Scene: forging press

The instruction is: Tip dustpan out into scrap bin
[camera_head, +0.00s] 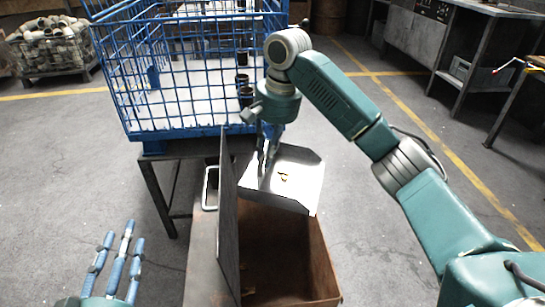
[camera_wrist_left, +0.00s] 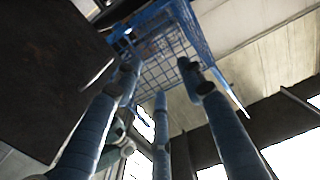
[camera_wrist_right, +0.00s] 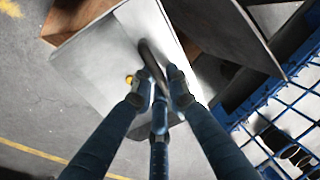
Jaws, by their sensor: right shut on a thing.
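The metal dustpan (camera_head: 300,191) is held over the back part of the open scrap bin (camera_head: 310,248), a rusty brown box. A small brass-coloured piece or pieces (camera_head: 283,177) lie on the pan. My right gripper (camera_head: 266,155) is shut on the dustpan's handle; in the right wrist view the fingers close around the dark handle (camera_wrist_right: 152,62), with the pan (camera_wrist_right: 105,62) beyond and a yellow piece (camera_wrist_right: 129,79) at its edge. The pan's exact tilt is hard to tell. My left gripper (camera_head: 118,250) is open and empty at the lower left, away from the bin.
A dark upright plate (camera_head: 229,225) stands along the bin's left side, close to the pan. A blue wire cage (camera_head: 180,85) with dark cylinders sits on a table behind. A crate of pale parts (camera_head: 55,45) stands far left. Floor right of the bin is clear.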

